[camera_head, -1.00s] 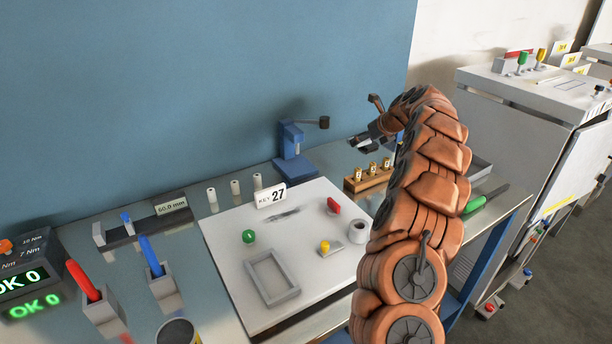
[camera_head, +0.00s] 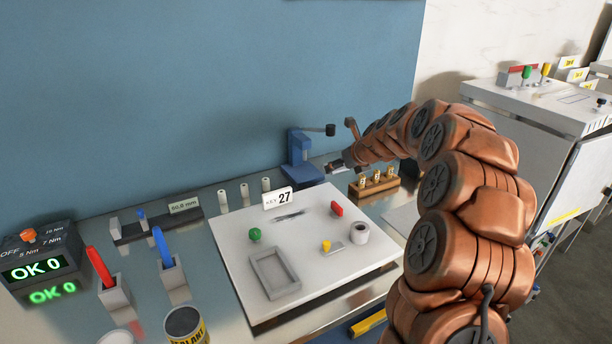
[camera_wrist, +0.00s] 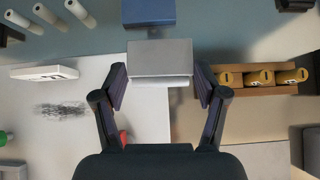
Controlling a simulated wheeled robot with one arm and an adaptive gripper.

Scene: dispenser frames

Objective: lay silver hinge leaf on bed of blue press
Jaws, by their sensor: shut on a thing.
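The blue press (camera_head: 301,150) stands at the back of the table against the blue wall, its lever pointing right. My gripper (camera_head: 336,168) is just right of the press's foot. In the wrist view my gripper (camera_wrist: 160,80) is shut on the silver hinge leaf (camera_wrist: 160,57), a flat grey plate held level between the two fingers. The blue press (camera_wrist: 148,12) shows at the top edge of that view, just beyond the leaf. The leaf hides most of the press bed, so I cannot tell whether they touch.
A wooden block with brass cylinders (camera_head: 374,184) stands close to the right of my gripper. A white board (camera_head: 230,226) with a "KEY 27" sign (camera_head: 278,199), a grey tray (camera_head: 275,285) and small coloured parts lies in front. White cylinders (camera_head: 245,191) stand left of the press.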

